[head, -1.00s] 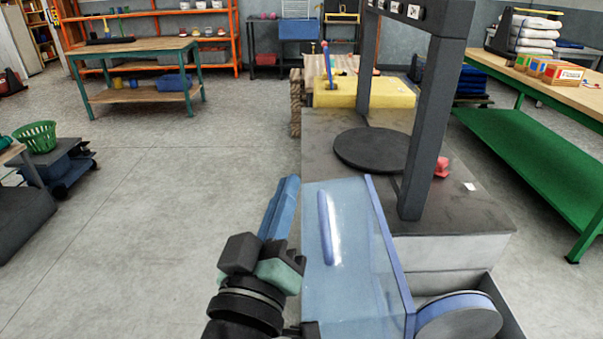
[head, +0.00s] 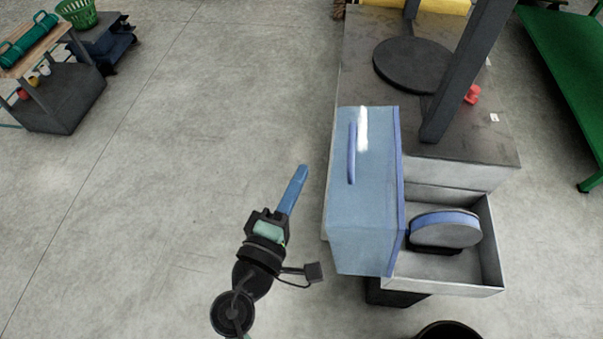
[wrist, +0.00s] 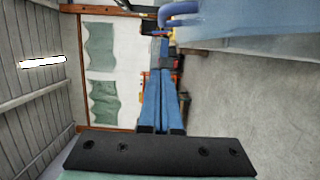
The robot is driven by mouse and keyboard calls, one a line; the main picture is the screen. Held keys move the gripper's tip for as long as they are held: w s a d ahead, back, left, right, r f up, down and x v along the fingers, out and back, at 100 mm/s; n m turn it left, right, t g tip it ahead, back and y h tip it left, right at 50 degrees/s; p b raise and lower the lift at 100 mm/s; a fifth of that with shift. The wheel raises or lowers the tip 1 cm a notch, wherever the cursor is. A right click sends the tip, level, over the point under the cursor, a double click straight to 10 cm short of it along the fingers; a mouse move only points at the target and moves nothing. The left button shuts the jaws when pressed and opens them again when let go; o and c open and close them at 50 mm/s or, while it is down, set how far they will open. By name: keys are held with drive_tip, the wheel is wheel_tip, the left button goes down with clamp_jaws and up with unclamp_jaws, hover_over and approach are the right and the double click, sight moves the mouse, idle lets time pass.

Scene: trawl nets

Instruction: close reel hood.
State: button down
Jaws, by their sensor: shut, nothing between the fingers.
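The reel hood (head: 365,205) is a translucent blue box-like cover with a darker blue edge and a blue bar handle (head: 352,155). It stands raised at the left side of a grey open tray, leaving the reel (head: 446,230) uncovered. The reel is a grey drum with a blue band. My gripper (head: 301,172) is left of the hood, with its blue fingers together and empty, apart from the hood in the picture. In the wrist view the fingers (wrist: 160,85) point ahead; the hood (wrist: 260,30) and its handle (wrist: 195,17) show at upper right.
The tray (head: 490,235) adjoins a dark-topped bench (head: 480,145) with a round black plate (head: 412,65) and a dark upright post (head: 465,75). A green table (head: 570,90) stands right. A wooden-topped cart (head: 50,95) is far left. The floor left of my arm is clear.

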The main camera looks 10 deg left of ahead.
sight(334, 168)
drive_tip(key=shift+w+d+p, duration=0.55)
drive_tip(key=shift+w+d, duration=0.9)
drive_tip(key=shift+w, duration=0.2)
drive_tip(key=shift+w+d+p, duration=0.55)
drive_tip(key=shift+w+d, duration=0.9)
drive_tip(key=shift+w, duration=0.15)
